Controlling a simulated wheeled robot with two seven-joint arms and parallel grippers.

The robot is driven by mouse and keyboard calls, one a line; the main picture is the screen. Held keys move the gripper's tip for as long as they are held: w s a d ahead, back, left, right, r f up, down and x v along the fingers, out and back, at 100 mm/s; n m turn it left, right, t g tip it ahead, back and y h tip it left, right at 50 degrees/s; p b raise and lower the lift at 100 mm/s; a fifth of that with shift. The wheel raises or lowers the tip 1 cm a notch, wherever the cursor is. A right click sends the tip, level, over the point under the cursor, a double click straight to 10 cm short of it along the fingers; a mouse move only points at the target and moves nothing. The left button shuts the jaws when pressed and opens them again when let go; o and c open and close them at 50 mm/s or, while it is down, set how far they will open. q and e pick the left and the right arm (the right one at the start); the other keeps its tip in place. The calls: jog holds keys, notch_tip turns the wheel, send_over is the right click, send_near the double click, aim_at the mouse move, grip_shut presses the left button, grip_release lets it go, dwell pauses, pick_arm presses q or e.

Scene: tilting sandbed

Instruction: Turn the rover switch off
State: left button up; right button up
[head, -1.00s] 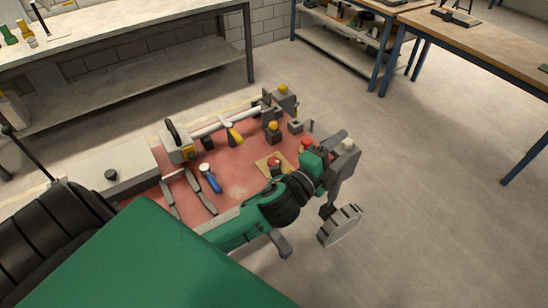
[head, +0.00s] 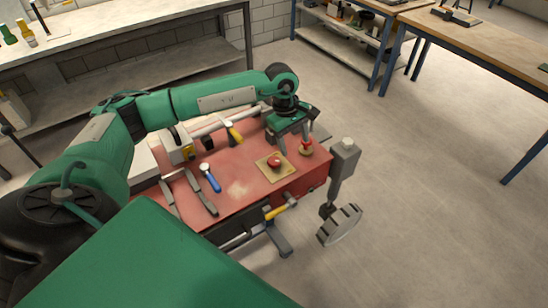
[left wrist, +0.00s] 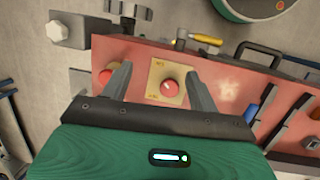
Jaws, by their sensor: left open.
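A round red knob (head: 275,161) sits on a square tan plate (head: 264,170) on the red bench. In the left wrist view the knob (left wrist: 170,88) carries a pale mark, and small lettering on the plate (left wrist: 158,66) is unreadable. A second red button (head: 306,146) on a yellowish base stands to its right. My left gripper (head: 295,146) is open and points down, one finger near the knob and the other near the second button. In the left wrist view, the plate lies between the fingers (left wrist: 157,72). Contact cannot be told. My right gripper is not seen.
A blue-handled tool (head: 211,180) and dark bars lie left of the plate. A yellow-handled tool (head: 281,208) is at the front edge.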

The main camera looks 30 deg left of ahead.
aim_at(274, 160)
pick_arm(q)
jog(key=a+r+y, duration=0.1)
jog(key=a+y, duration=0.2)
jog(key=a, duration=0.4)
jog(key=f+p, duration=0.4)
jog(key=f, duration=0.8)
jog(key=shift+w+p, duration=0.2)
jog(key=shift+p, duration=0.1)
jog(key=shift+f, duration=0.6)
jog(key=c, duration=1)
